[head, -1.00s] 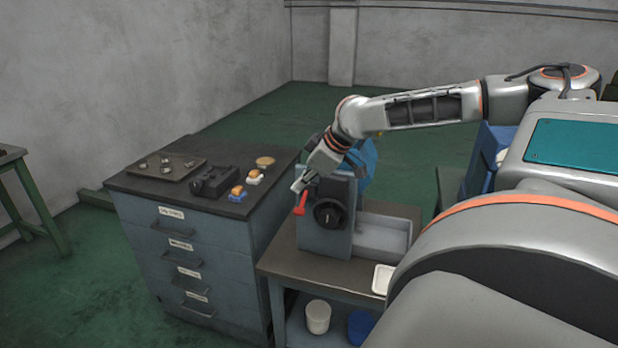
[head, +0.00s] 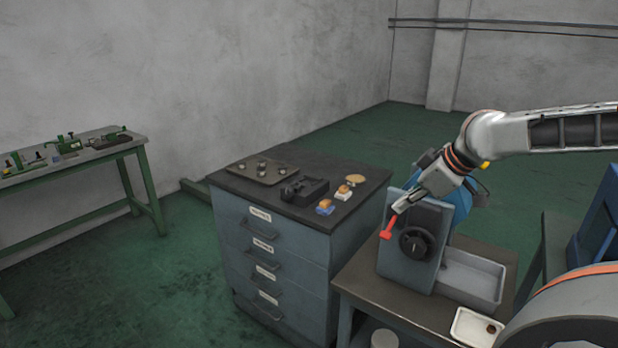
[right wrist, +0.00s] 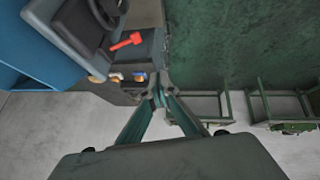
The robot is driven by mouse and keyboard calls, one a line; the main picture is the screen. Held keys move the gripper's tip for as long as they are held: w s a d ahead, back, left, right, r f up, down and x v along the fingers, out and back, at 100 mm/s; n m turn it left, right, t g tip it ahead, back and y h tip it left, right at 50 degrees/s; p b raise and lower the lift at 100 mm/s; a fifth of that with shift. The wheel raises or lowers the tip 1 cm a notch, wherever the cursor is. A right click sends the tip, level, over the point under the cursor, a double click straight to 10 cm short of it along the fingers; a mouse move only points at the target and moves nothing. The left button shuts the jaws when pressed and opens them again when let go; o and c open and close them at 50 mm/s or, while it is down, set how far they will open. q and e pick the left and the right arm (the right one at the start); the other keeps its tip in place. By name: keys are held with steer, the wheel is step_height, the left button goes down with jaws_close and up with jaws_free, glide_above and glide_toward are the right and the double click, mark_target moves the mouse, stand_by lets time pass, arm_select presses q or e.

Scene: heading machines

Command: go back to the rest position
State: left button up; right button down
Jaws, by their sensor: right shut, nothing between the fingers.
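My right gripper (head: 402,206) is shut and empty. In the head view it is just above the red lever (head: 388,228) on the grey-blue machine (head: 397,266); I cannot tell there whether they touch. In the right wrist view the closed fingertips of the right gripper (right wrist: 159,92) show apart from the red lever (right wrist: 126,42), with the lever beyond them. The machine has a black round knob (head: 418,243) on its front. My left gripper is not in view.
A drawer cabinet (head: 288,262) with a tray, a black block and small blue and white items stands left of the machine. A grey bin (head: 470,280) and a white tray (head: 478,326) are at its right. A green workbench (head: 70,165) is far left. Green floor lies between.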

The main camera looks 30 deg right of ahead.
steer(key=w+a+f+n+y, duration=0.1)
steer(key=a+f, duration=0.5)
steer(key=f, duration=0.3)
steer(key=a+f+n+t+y, duration=0.1)
steer(key=a+f+y, duration=0.1)
steer(key=a+f, duration=0.55)
steer(key=w+a+f+n+y, duration=0.1)
steer(key=a+f, duration=0.4)
steer(key=f, duration=0.6)
steer(key=s+a+f+m+t+h, duration=0.2)
steer(key=s+a+f+m, duration=0.2)
steer(key=s+a+f, duration=0.9)
step_height(320, 180, down, 4)
steer(key=s, duration=0.2)
steer(key=shift+s+a+h, duration=0.25)
steer(key=shift+s+h, duration=0.1)
steer(key=shift+h, duration=0.05)
steer(key=shift+r, duration=0.1)
